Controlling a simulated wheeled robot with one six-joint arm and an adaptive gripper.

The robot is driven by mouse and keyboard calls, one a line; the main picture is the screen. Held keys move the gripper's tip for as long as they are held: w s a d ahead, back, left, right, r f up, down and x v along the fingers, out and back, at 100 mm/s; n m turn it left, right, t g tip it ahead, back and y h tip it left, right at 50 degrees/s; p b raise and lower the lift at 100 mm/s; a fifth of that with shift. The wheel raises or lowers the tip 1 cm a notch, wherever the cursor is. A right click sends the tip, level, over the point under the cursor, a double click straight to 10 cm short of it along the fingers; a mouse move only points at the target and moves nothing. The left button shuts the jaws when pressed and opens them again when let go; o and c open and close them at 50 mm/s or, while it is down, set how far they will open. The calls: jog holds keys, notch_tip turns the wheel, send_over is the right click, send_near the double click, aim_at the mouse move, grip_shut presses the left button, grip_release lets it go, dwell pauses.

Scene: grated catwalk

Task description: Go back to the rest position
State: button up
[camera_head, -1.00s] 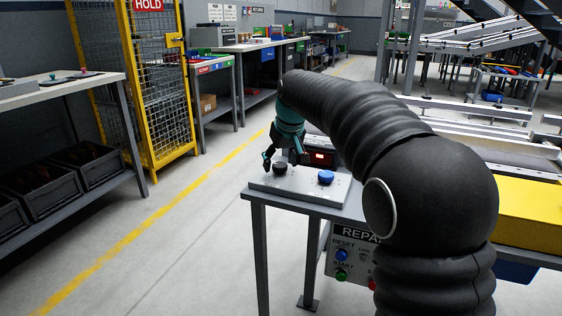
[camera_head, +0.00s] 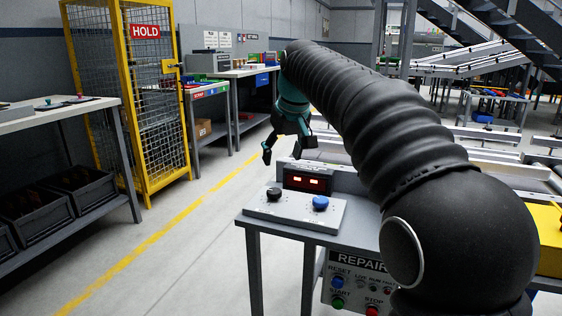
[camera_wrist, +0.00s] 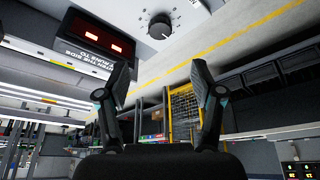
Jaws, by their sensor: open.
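My gripper (camera_head: 288,149) hangs in the air above and behind the control panel (camera_head: 300,222), its fingers pointing down. It is open and empty; in the wrist view the two fingers (camera_wrist: 160,80) stand wide apart with nothing between them. The black knob (camera_head: 273,194) and the blue button (camera_head: 320,203) sit on the light panel, clear of the fingers. The black knob also shows in the wrist view (camera_wrist: 160,27). My arm crosses the right half of the head view and hides part of the bench behind it.
A dark box with red lit displays (camera_head: 307,179) stands at the back of the panel. A yellow mesh cage (camera_head: 155,110) and a workbench with dark bins (camera_head: 85,190) are on the left. The floor (camera_head: 190,235) between them and the panel table is clear.

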dwell(0.3)
jog(key=shift+m+h, duration=0.3)
jog(key=shift+m, duration=0.6)
jog(key=s+d+f, duration=0.1)
jog(key=s+f, duration=0.1)
jog(key=f, duration=0.1)
jog(key=s+d+f, duration=0.1)
jog(key=f, duration=0.2)
jog(key=s+d+f, duration=0.1)
jog(key=s+f, duration=0.1)
jog(key=f, duration=0.1)
jog(key=shift+s+d+f, duration=0.25)
jog(key=shift+s+f, duration=0.05)
jog(key=s+d+f+m, duration=0.1)
jog(key=s+d+f, duration=0.2)
jog(key=s, duration=0.6)
jog(key=s+d+f+m+t+h, duration=0.1)
jog(key=s+d+f, duration=0.2)
jog(key=s, duration=0.6)
jog(key=s+d+f+m, duration=0.1)
jog(key=s+d+f, duration=0.2)
jog(key=s+d, duration=0.3)
jog(key=shift+s+d, duration=0.4)
jog(key=shift+s, duration=1.45)
jog(key=shift+c, duration=0.3)
